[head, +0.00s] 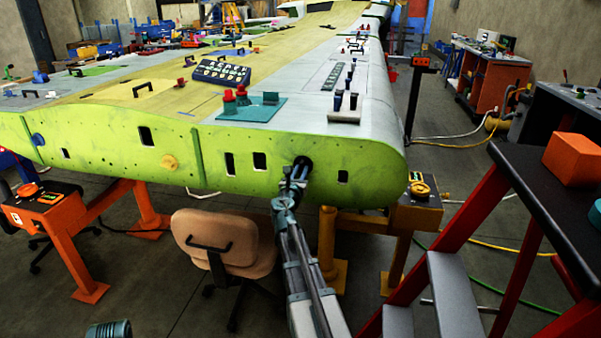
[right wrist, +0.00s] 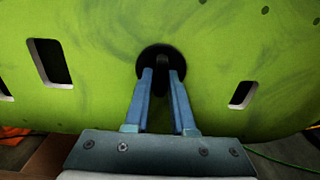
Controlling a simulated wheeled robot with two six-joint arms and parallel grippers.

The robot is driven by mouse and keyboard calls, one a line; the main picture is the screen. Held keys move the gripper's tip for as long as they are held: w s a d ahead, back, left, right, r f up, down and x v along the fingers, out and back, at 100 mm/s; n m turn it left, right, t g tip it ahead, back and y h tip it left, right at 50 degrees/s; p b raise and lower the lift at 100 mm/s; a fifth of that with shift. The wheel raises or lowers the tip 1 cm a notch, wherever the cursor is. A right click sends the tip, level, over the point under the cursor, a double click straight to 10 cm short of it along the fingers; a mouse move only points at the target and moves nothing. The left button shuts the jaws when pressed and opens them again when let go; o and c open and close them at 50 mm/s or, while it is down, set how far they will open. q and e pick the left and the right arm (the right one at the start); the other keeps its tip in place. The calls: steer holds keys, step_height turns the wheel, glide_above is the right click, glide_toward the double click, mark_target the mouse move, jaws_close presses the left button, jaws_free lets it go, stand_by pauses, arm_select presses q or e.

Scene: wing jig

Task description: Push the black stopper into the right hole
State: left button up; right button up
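The black stopper (right wrist: 161,58) is a dark round piece at a round hole in the lime-green end face of the wing (head: 240,184). In the head view the stopper (head: 303,160) is a dark disc just beyond my right gripper (head: 296,172). In the right wrist view the two blue fingers of my right gripper (right wrist: 160,76) are on either side of the stopper's dark grip and appear closed on it. The stopper covers the hole, and how deep it sits cannot be told.
Rectangular openings (head: 260,161) lie left of the stopper, and a smaller one (head: 343,177) lies right. A tan chair (head: 232,240) stands below the wing. A red step ladder (head: 470,232) with an orange box (head: 572,158) on top stands at the right. Orange supports (head: 52,210) hold the wing.

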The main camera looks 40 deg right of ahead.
steer(key=o, duration=0.3)
steer(key=shift+d, duration=0.1)
steer(key=v, duration=1.4)
stand_by(0.5)
